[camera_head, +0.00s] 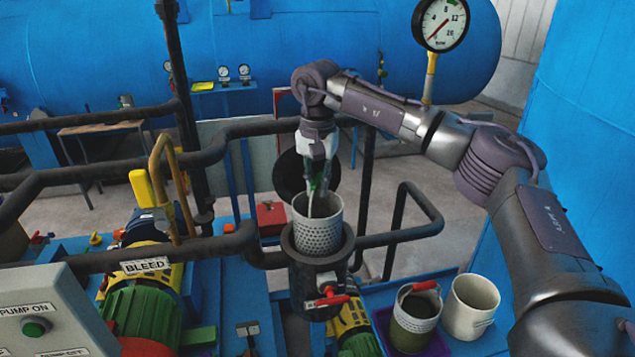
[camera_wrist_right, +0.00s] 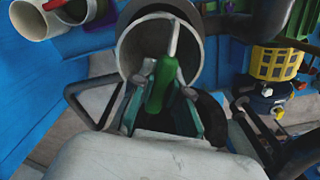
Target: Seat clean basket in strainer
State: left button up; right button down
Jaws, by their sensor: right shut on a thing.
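The clean basket (camera_head: 318,233) is a white perforated cup with a bail handle and a green grip. It stands upright at the mouth of the dark strainer (camera_head: 316,285), its lower end hidden behind the rim and its upper part standing above it. My right gripper (camera_head: 318,185) is above the basket, shut on its handle. In the right wrist view, the green grip (camera_wrist_right: 159,88) lies between the fingers, with the basket (camera_wrist_right: 186,27) beyond. I cannot tell how deep the basket sits. My left gripper is not in view.
A strainer lid (camera_head: 291,172) stands open behind the mouth. A red-handled valve (camera_head: 330,297) is on the strainer's front. A basket with an olive lower part (camera_head: 414,322) and a white bucket (camera_head: 470,308) stand at the lower right. Dark pipes (camera_head: 405,236) flank the strainer.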

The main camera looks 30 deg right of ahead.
aim_at(317, 234)
jog(key=shift+f+b, duration=3.75)
jog(key=shift+f, duration=3.15)
jog(key=c, duration=1.1)
grip_release()
jog(key=shift+r, duration=0.1)
notch_tip(317, 234, up, 12)
jog(key=shift+f, duration=0.1)
